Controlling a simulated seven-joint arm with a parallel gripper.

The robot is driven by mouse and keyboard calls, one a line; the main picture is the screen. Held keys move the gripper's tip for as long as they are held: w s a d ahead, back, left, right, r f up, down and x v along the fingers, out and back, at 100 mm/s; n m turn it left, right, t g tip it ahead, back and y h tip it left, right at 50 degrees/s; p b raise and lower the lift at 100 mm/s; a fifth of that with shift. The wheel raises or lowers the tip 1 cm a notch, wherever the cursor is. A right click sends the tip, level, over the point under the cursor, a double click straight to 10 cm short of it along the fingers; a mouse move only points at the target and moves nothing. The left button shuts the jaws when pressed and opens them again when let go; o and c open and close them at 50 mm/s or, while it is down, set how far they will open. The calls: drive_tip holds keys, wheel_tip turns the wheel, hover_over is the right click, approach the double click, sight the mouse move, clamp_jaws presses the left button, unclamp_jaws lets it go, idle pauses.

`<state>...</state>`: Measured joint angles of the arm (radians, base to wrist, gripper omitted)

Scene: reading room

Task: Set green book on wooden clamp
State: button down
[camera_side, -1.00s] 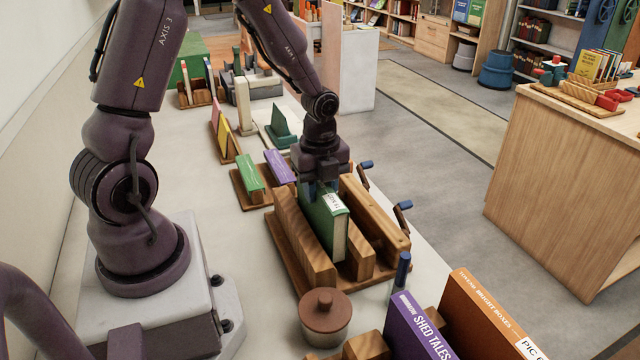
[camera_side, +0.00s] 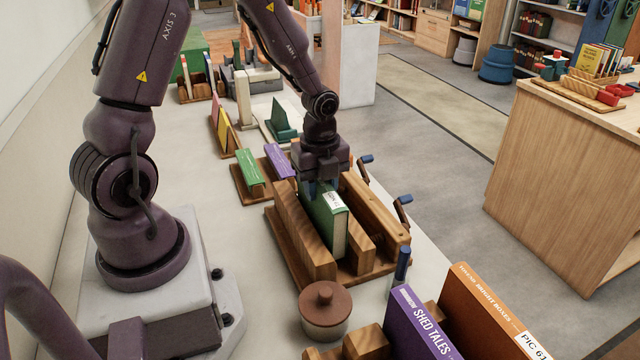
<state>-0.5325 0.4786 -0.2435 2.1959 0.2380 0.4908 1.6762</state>
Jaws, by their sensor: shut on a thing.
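The green book (camera_side: 326,222) with a white spine label stands spine up between the wooden beams of the wooden clamp (camera_side: 291,228), in the middle of the side view. My gripper (camera_side: 322,186) points down over the far end of the book and is shut on it. The fingertips are partly hidden by the book and the beams. The book's lower edge is hidden between the beams, so I cannot tell whether it touches the clamp's base. The clamp has blue-tipped handles (camera_side: 404,199) on its right side.
A lidded pot (camera_side: 324,308) stands close in front of the clamp. A purple book (camera_side: 415,325) and an orange book (camera_side: 490,310) stand at the front right. Another green book (camera_side: 250,172) and a smaller purple book (camera_side: 280,160) are behind the clamp at left.

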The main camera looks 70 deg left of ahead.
drive_tip(key=shift+f, duration=0.75)
idle(0.9)
drive_tip(key=c, duration=0.7)
unclamp_jaws()
drive_tip(key=shift+r, duration=0.1)
drive_tip(key=shift+r, duration=4.4)
